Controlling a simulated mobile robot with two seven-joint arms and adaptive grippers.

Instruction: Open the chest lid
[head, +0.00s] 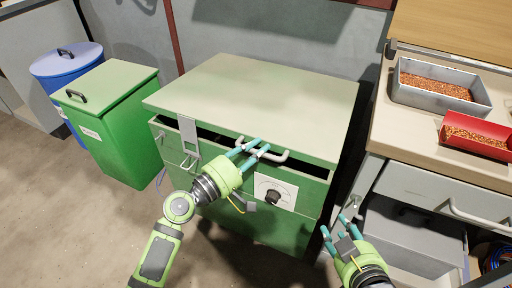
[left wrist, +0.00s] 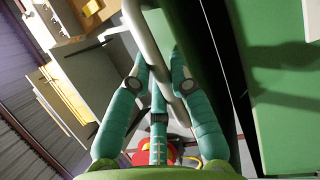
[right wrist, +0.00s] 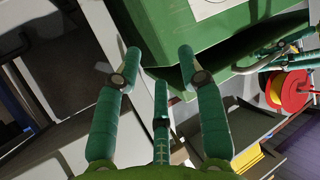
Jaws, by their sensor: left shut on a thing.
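The green chest (head: 240,230) stands in the middle of the head view. Its pale lid (head: 250,100) is raised slightly, with a dark gap under its front edge. A bar handle (head: 277,156) sits on the lid's front; it also shows in the left wrist view (left wrist: 160,60). My left gripper (head: 256,148) is shut on the handle, its fingers around the bar. A metal latch (head: 188,135) hangs at the chest's front left. My right gripper (head: 336,232) is open and empty, right of the chest's front; its spread fingers show in the right wrist view (right wrist: 160,75).
A workbench (head: 400,150) stands right of the chest, holding a grey tray (head: 400,95) and a red tray (head: 475,148) of granules. A green bin (head: 120,130) and a blue barrel (head: 60,65) stand on the left. A grey wall is close behind the chest.

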